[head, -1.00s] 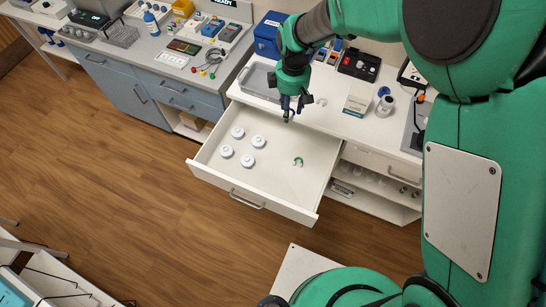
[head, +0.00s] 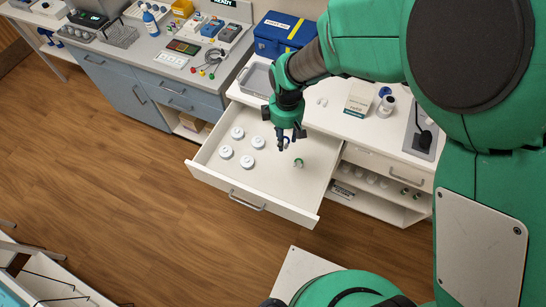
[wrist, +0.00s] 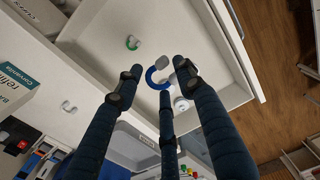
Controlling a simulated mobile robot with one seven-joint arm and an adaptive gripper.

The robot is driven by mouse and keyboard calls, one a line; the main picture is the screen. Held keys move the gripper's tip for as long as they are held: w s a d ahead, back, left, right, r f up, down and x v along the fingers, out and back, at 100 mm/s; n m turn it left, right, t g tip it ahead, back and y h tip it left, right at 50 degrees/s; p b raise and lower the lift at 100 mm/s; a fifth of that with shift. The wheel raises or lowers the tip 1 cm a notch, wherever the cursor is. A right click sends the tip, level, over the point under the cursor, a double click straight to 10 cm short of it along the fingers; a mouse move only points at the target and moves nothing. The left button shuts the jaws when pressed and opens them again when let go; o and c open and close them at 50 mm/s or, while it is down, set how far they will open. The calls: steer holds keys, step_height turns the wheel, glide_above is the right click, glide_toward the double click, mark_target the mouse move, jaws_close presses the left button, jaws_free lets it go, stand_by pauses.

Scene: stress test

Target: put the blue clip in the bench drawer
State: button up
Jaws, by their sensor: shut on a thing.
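The blue clip (wrist: 153,77) is a small open ring in the wrist view, held between the fingertips of my gripper (wrist: 162,84). In the head view my gripper (head: 286,144) is over the open bench drawer, pointing down. The clip is mostly hidden by the fingers there. The white bench drawer (head: 316,205) is pulled well out. Inside it are several white round pieces (head: 238,132) at the left and a green clip (head: 298,163) at the right. The clip appears above the drawer floor, though its exact height is hard to tell.
The white bench top (head: 345,125) behind carries a pale clip (head: 322,102), a small box (head: 358,98), a white bottle (head: 386,106), a grey tray (head: 256,80) and a blue case (head: 284,32). A grey-blue bench stands to the left.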

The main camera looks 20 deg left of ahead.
step_height(320, 180, down, 18)
stand_by(0.3)
glide_above(282, 176)
steer(key=shift+f+b, duration=0.4)
steer(key=shift+f, duration=2.7)
steer(key=shift+f, duration=1.85)
steer(key=shift+f+b, duration=0.15)
steer(key=shift+b, duration=0.2)
steer(key=o, duration=0.5)
steer(key=shift+c, duration=0.2)
steer(key=shift+o, duration=1.4)
